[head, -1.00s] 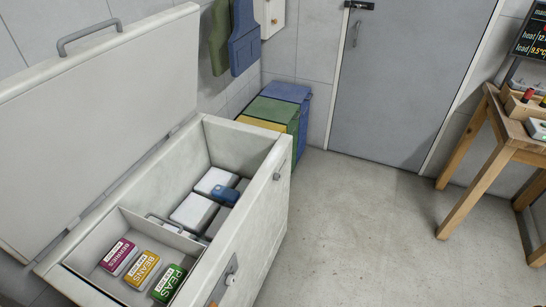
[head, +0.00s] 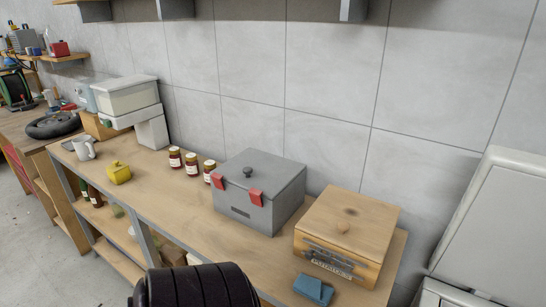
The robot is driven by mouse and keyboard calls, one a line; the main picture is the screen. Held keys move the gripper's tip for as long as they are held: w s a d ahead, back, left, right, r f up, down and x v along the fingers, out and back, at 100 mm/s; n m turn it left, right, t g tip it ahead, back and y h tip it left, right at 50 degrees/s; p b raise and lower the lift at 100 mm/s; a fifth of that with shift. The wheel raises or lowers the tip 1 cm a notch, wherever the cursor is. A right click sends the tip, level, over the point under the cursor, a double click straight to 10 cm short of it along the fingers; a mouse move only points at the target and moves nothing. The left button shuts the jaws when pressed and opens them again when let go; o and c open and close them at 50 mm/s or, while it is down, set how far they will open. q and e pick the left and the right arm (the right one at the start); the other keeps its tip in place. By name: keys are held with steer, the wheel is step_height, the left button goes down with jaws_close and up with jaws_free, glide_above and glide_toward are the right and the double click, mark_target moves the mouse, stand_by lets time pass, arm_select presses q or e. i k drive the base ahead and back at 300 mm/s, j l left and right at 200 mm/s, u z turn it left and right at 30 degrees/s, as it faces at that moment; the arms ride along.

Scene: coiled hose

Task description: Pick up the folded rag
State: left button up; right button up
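A blue folded cloth, which looks like the folded rag (head: 313,289), lies on the wooden bench top near its front edge. It is in front of the wooden box and low in the head view. A black ribbed cylindrical part (head: 200,287) stands at the bottom edge, left of the rag and apart from it in the picture; I cannot tell what it is. Neither of my grippers shows in the view.
A lidded wooden box (head: 345,238) stands just behind the rag. A grey metal box (head: 262,192) with red latches is left of it. Several jars (head: 191,164), a yellow container (head: 118,172) and a mug (head: 83,148) stand farther left. A white chest (head: 488,230) is at right.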

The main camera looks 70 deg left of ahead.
mark_target(312, 288)
steer(key=u, duration=1.7)
steer(key=j+z, duration=0.2)
steer(key=j, duration=0.25)
